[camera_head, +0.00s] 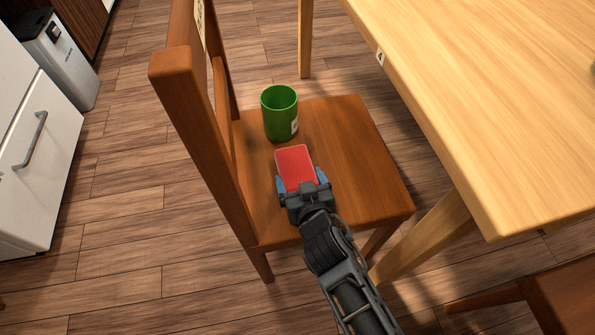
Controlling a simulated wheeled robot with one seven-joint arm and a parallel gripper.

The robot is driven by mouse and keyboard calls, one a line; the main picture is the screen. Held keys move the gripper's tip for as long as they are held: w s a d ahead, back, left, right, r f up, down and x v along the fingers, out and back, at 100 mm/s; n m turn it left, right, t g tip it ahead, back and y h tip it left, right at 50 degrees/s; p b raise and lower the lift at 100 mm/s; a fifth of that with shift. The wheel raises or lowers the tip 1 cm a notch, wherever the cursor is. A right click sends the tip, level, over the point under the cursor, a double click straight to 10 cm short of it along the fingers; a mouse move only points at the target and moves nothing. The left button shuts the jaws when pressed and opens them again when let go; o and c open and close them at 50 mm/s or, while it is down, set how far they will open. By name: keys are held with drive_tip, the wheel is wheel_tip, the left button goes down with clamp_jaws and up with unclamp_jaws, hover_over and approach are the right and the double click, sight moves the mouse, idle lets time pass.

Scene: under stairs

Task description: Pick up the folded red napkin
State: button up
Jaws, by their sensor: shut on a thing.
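The folded red napkin (294,165) shows as a flat red rectangle over the seat of a brown wooden chair (355,150). My gripper (302,184) reaches in from the lower right and is shut on the napkin's near end. The blue fingertips sit at its left and right sides. The napkin's near edge is hidden by the gripper. I cannot tell whether the napkin touches the seat or is held just above it.
A green cup (280,115) stands upright on the seat, just beyond the napkin. The chair's backrest (195,140) rises on the left. A light wooden table (500,90) is on the right. Another chair (565,300) shows at the lower right. Open floor lies at left.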

sight(300, 178)
drive_tip(key=shift+r, duration=0.1)
wheel_tip(300, 178, up, 10)
drive_tip(key=p, duration=0.4)
